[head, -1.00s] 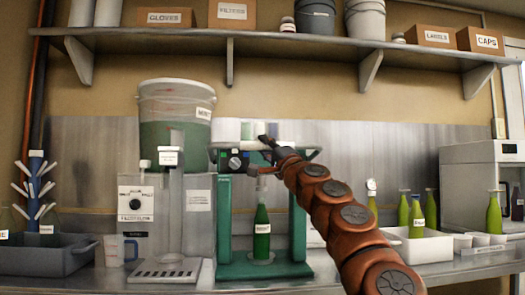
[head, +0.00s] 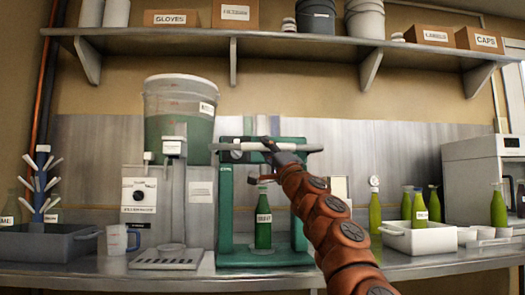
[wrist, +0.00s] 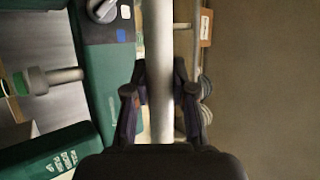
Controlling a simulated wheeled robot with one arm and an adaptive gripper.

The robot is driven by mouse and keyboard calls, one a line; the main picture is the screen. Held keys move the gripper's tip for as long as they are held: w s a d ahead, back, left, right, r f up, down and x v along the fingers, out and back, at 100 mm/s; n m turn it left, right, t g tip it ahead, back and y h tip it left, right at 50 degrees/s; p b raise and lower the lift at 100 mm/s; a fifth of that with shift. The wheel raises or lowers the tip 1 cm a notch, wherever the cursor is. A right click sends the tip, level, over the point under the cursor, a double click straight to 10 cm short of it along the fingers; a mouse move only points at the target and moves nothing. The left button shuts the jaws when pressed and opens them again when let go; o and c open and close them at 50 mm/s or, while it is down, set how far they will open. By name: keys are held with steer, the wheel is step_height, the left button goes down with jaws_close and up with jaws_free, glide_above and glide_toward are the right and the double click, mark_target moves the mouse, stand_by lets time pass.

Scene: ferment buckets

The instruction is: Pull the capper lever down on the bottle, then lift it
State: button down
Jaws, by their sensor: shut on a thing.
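The green bench capper (head: 226,215) stands on the counter, with a dark green bottle (head: 264,230) upright on its base between the posts. The pale grey lever bar (head: 225,147) lies about level across the front of the capper's top. My gripper (head: 270,147) is shut on the bar near its middle, reached from the right by my orange arm. In the wrist view the bar (wrist: 160,70) runs between the two dark fingers (wrist: 160,108). My wrist partly hides the capping head above the bottle, so I cannot tell if it touches the cap.
A filler machine (head: 172,200) and a large bucket (head: 180,110) stand left of the capper. A white tray (head: 405,240) with green bottles is at the right. A grey bin (head: 45,242) is far left. A shelf (head: 300,40) runs above.

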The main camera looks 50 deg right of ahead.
steer(key=shift+w+f+b, duration=0.15)
steer(key=shift+f+b, duration=0.2)
steer(key=shift+f, duration=0.05)
stand_by(0.4)
steer(key=c, duration=0.9)
jaws_free()
steer(key=shift+c, duration=0.2)
steer(key=shift+r, duration=0.2)
